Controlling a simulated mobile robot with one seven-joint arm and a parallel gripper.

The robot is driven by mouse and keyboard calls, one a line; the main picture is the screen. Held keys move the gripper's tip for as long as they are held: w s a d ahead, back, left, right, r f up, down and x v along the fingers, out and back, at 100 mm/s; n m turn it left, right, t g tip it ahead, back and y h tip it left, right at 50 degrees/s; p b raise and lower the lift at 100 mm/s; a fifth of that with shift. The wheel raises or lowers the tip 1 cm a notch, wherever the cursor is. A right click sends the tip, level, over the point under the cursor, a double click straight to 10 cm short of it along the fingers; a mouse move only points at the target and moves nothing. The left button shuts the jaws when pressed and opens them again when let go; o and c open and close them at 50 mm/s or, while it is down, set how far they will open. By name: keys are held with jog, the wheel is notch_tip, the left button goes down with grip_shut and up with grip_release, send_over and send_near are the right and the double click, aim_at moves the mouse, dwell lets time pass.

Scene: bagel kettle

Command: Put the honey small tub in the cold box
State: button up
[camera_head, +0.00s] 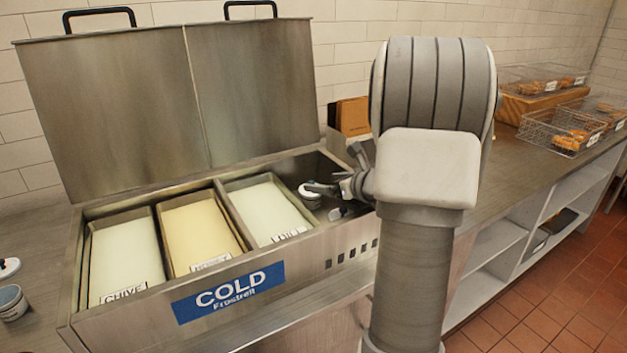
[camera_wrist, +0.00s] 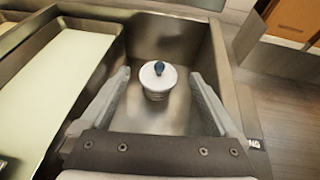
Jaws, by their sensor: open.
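The cold box (camera_head: 340,243) is a steel counter unit with its lid raised and a blue COLD label on its front. A small white-lidded tub (camera_head: 309,193) with a dark knob stands upright in its rightmost, otherwise empty compartment. It also shows in the wrist view (camera_wrist: 158,84), on the compartment floor; its label is not readable, so I cannot tell if it is honey. My gripper (camera_head: 322,197) is over this compartment, its fingers spread. In the wrist view my gripper (camera_wrist: 161,76) is open, one finger on each side of the tub, with visible gaps.
Chive (camera_head: 124,258), yellow (camera_head: 200,236) and pale (camera_head: 266,212) spread pans fill the other compartments. Another small tub (camera_head: 11,302) and a white lid (camera_head: 8,267) sit on the left counter. Wire baskets (camera_head: 568,130) of bagels stand at right. The raised lid (camera_head: 110,115) blocks the back.

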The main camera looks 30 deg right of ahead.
jog(key=v, duration=0.2)
jog(key=shift+s+r, duration=0.1)
jog(key=shift+s, duration=0.2)
dwell(0.3)
